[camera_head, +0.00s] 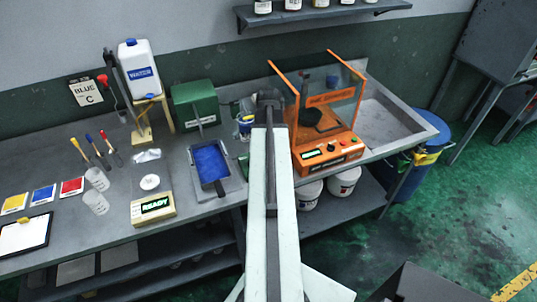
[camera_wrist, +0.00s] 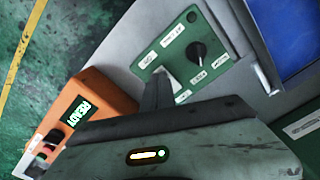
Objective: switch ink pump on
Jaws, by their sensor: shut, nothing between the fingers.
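A green control panel (camera_wrist: 185,55) lies in the middle of the wrist view.
An orange machine (camera_head: 330,150) with a clear cover stands right of my arm; its READY display (camera_wrist: 79,116) shows in the wrist view. A blue ink tray (camera_head: 210,163) lies to the left. A green box (camera_head: 194,104), water jug (camera_head: 138,68) and scale (camera_head: 153,207) stand farther left.

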